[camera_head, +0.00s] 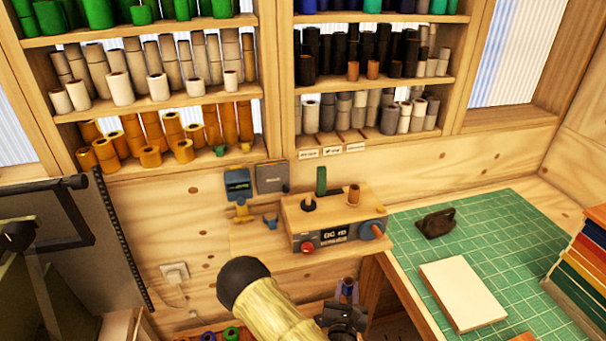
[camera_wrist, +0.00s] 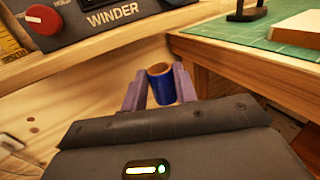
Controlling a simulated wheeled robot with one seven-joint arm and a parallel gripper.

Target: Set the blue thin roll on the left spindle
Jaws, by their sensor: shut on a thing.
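The blue thin roll (camera_wrist: 161,90) stands roughly upright between the two purple fingers of my gripper (camera_wrist: 158,82), its tan core opening showing at the top. In the head view my gripper (camera_head: 347,291) is shut on it, below and in front of the winder (camera_head: 338,222). The left spindle (camera_head: 309,204) is a short dark peg with a round base on top of the winder, and no roll shows on it. A brown roll or core (camera_head: 354,194) stands at the right of the winder's top. A tall green piece (camera_head: 321,180) stands behind the left spindle.
Shelves (camera_head: 160,104) of coloured rolls fill the wall behind. A green cutting mat (camera_head: 480,245) lies on the bench at right, with a pale block (camera_head: 462,293) and a dark tool (camera_head: 436,222). The wooden bench edge (camera_wrist: 235,62) is close to the right of my gripper.

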